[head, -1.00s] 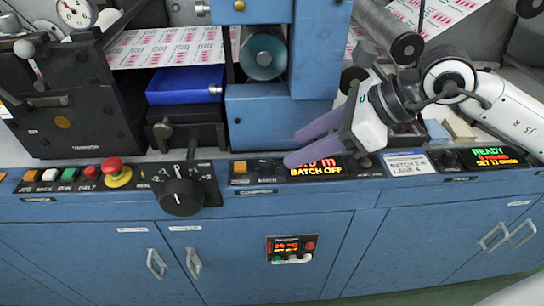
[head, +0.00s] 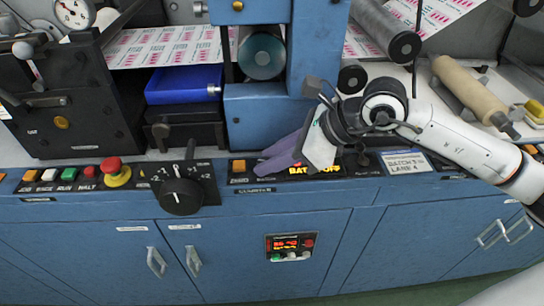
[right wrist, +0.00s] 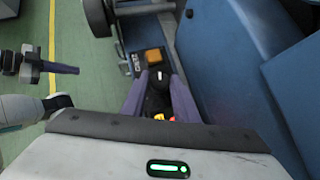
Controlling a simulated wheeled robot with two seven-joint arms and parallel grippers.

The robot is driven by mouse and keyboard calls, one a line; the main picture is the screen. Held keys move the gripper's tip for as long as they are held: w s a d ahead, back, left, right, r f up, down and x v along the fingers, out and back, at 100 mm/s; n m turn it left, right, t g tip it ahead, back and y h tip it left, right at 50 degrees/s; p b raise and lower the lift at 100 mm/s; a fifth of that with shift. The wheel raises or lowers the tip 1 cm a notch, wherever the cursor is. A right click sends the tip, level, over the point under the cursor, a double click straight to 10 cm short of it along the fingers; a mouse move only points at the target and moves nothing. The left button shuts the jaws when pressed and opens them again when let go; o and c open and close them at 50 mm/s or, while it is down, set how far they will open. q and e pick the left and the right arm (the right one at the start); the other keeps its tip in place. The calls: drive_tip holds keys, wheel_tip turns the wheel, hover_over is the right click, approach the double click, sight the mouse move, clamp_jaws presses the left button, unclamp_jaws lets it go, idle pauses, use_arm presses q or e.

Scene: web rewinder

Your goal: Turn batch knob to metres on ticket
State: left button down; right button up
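My right gripper (head: 268,164) is over the counter part of the blue front panel, its purple fingers pointing left and down. In the right wrist view its fingers (right wrist: 159,82) are apart, with a small dark knob (right wrist: 158,92) with a white mark between them. I cannot tell whether they touch it. In the head view the fingers hide this knob. The counter display (head: 314,170) is partly covered and its lower line reads "BATCH OFF". The white ticket (head: 405,163) right of it reads "BATCH" and "LANE 4"; its metre figure is too blurred to read.
An orange button (head: 239,166) is just left of the fingers. A large black dial (head: 181,196) and a red mushroom button (head: 116,168) are farther left. The blue column (head: 267,120) stands close behind. A cardboard-coloured roll (head: 470,90) lies at the back right.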

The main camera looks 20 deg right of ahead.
drive_tip(key=c, duration=0.3)
use_arm(q)
drive_tip(key=shift+w, duration=0.1)
drive_tip(key=shift+f, duration=0.15)
